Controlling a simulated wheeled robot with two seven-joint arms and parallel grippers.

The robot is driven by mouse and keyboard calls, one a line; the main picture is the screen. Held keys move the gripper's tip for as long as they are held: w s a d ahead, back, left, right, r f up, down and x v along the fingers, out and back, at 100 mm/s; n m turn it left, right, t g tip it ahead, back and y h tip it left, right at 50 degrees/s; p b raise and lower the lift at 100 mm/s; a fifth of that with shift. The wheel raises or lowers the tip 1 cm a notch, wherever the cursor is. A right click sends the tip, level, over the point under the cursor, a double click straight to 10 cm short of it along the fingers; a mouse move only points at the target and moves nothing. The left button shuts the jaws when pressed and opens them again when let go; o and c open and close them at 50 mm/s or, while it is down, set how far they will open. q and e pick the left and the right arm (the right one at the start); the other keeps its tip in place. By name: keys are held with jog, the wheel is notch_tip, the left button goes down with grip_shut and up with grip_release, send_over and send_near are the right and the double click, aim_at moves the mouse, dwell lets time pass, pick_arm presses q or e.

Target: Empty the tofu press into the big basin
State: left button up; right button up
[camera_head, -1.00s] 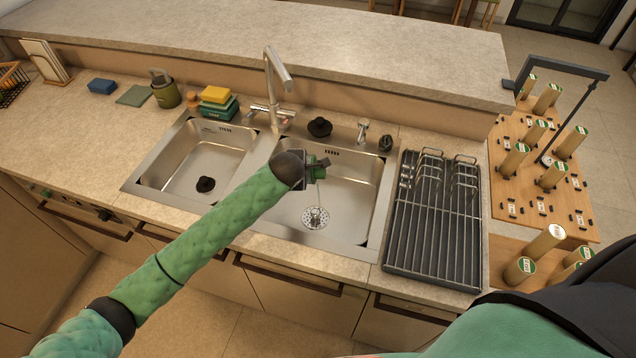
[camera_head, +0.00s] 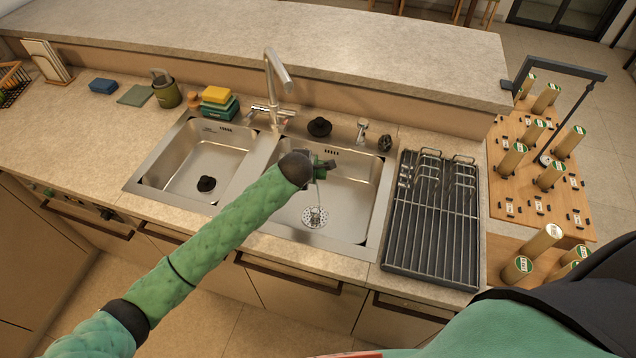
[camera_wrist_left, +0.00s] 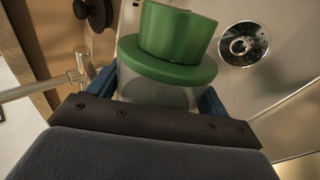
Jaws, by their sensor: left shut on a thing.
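My left gripper (camera_wrist_left: 158,92) is shut around the grey body. In the head view my left gripper (camera_head: 322,164) hangs over the big basin (camera_head: 352,190), the right one of the steel double sink. Only a small green part of the press shows there, and my wrist hides the rest. A thin pale line runs from the press down toward the drain (camera_head: 315,217). My right gripper is out of view.
The smaller basin (camera_head: 190,165) holds a black plug. A tall faucet (camera_head: 278,75) stands behind the sink, with a black knob-like item (camera_head: 319,127) beside it. A dark dish rack (camera_head: 432,225) lies to the right.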

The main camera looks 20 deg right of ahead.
pick_arm(q)
jog(key=shift+s+r, duration=0.15)
jog(key=shift+d+y+p, duration=0.1)
jog(key=shift+y+p, duration=0.2)
jog(key=shift+p, duration=0.05)
jog(key=shift+d+r+m, duration=0.1)
jog(key=shift+m, duration=0.2)
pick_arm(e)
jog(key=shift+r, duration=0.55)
pick_arm(q)
jog(key=shift+t+y, duration=0.3)
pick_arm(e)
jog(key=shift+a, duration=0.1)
pick_arm(q)
jog(key=shift+d, duration=0.1)
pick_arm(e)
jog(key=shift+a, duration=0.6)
pick_arm(q)
jog(key=shift+d+r+m+y, duration=0.1)
jog(key=shift+d+m+y, duration=0.05)
jog(key=shift+m+y, duration=0.2)
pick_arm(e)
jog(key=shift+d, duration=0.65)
pick_arm(q)
jog(key=shift+s+d+t, duration=0.1)
jog(key=shift+s+t, duration=0.1)
jog(key=shift+t, duration=0.1)
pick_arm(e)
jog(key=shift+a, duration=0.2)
